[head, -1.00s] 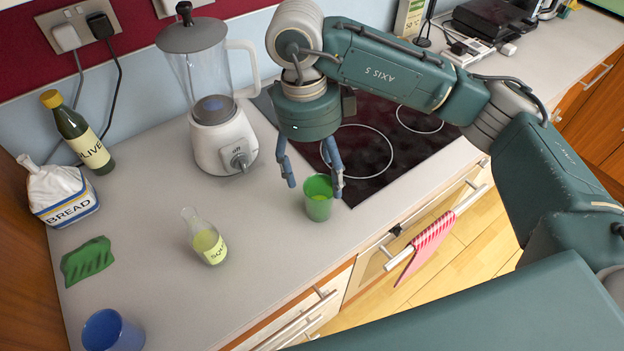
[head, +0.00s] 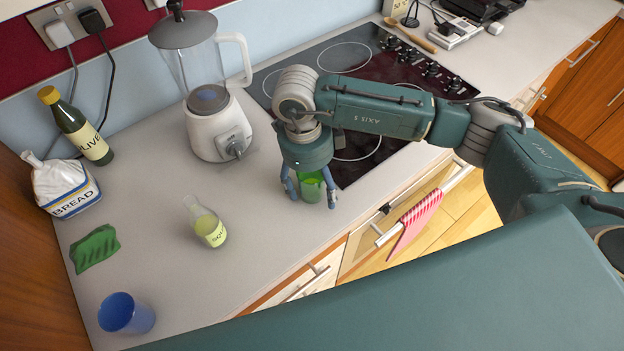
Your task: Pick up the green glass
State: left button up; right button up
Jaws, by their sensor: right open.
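The green glass (head: 311,188) stands upright on the grey counter near its front edge, close to the hob's corner. My right gripper (head: 311,198) points down over it, one finger on each side of the glass. The fingers are open, and the gripper's body hides the rim of the glass. I cannot tell whether the fingers touch its sides. My left gripper is not in view.
A white blender (head: 218,130) stands behind and left of the glass. The black hob (head: 375,150) lies right of the blender.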

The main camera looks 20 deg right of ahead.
jog(key=shift+c, duration=0.3)
jog(key=c, duration=1.5)
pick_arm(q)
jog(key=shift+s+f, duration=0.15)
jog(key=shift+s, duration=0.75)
pick_arm(e)
jog(key=shift+w+r, duration=0.1)
jog(key=shift+c, duration=0.2)
notch_tip(320, 180, up, 10)
jog(key=b, duration=0.3)
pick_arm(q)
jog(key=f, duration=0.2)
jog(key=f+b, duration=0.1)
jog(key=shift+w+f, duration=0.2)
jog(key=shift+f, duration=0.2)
pick_arm(e)
jog(key=shift+o, duration=0.2)
notch_tip(320, 180, up, 10)
jog(key=shift+c, duration=0.2)
